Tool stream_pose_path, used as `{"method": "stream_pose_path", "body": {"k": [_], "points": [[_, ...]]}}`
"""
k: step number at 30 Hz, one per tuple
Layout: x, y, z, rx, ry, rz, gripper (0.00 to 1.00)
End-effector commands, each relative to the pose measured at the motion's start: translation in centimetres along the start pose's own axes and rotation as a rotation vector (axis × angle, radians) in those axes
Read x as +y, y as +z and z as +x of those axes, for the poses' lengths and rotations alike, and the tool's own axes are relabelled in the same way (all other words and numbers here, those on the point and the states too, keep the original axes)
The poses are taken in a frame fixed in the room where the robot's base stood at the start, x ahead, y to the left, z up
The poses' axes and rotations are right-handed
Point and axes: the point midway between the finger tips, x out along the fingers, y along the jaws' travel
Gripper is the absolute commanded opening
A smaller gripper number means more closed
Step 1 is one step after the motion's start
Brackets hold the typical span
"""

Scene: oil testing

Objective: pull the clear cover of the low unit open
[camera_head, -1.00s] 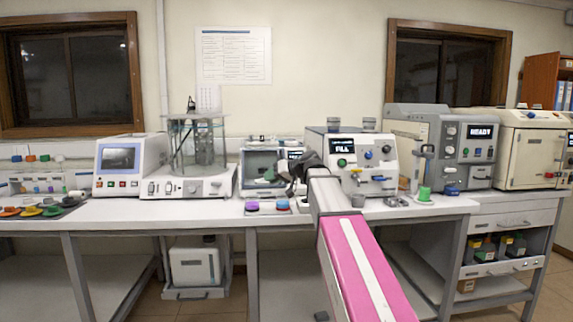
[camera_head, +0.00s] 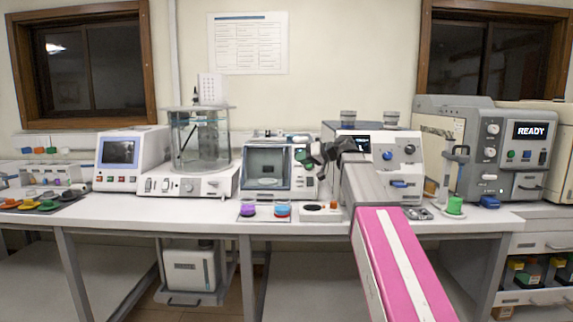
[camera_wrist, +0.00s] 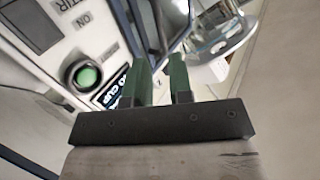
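The low unit (camera_head: 247,190) stands on the bench left of the white unit with two cups on top. Its clear cover (camera_head: 266,160) is at the front in a dark frame; a pale round part shows behind it. My gripper (camera_head: 306,163) is at the unit's right front, hiding part of its control panel. In the wrist view my gripper's two green fingers (camera_wrist: 160,70) are apart, with a gap between them. Dark bluish frame bars (camera_wrist: 165,30) lie just beyond the fingertips. I cannot tell whether they touch.
Purple and blue round items (camera_head: 283,210) sit on a small tray before the unit. A white block (camera_head: 320,213) lies below my arm. A glass bath apparatus (camera_head: 200,140) stands left. A green-based stand (camera_head: 455,205) is to the right.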

Motion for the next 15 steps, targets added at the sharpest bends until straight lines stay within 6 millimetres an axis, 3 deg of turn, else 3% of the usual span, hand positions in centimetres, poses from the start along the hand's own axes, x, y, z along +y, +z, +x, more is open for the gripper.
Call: {"method": "stream_pose_path", "body": {"k": [9,15], "points": [[0.1,-0.1,5.8,-0.001,-0.001,0.001,0.2],[0.1,-0.1,8.2,0.0,0.0,0.0,0.2]]}}
